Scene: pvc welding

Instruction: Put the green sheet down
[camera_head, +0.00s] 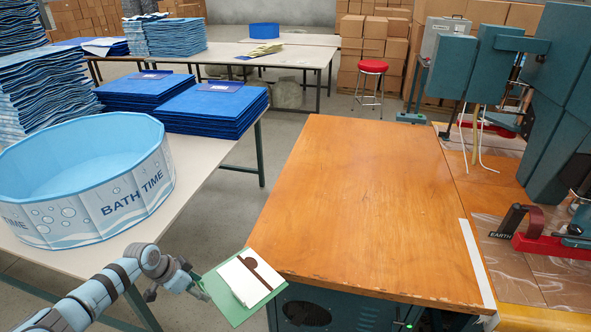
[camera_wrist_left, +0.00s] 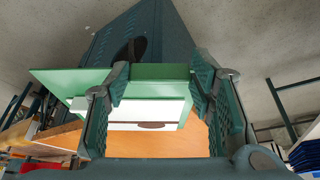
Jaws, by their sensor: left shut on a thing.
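The green sheet (camera_head: 224,301) carries a white sheet (camera_head: 240,281) with a dark brown round-ended piece (camera_head: 252,265) on it. It is at the near left corner of the wooden table (camera_head: 360,200), mostly outside the tabletop. Its height relative to the table is hard to tell. My left gripper (camera_head: 200,288) is shut on the sheet's left edge. In the left wrist view the green sheet (camera_wrist_left: 162,72) runs between the two fingers of my left gripper (camera_wrist_left: 160,85). My right gripper is not in view.
The wooden tabletop is bare, with a white strip (camera_head: 477,262) on its right. A welding machine (camera_head: 505,65) stands beyond. A blue-and-white pool (camera_head: 85,180) and blue stacks (camera_head: 212,108) occupy the left table. A red stool (camera_head: 371,68) stands behind.

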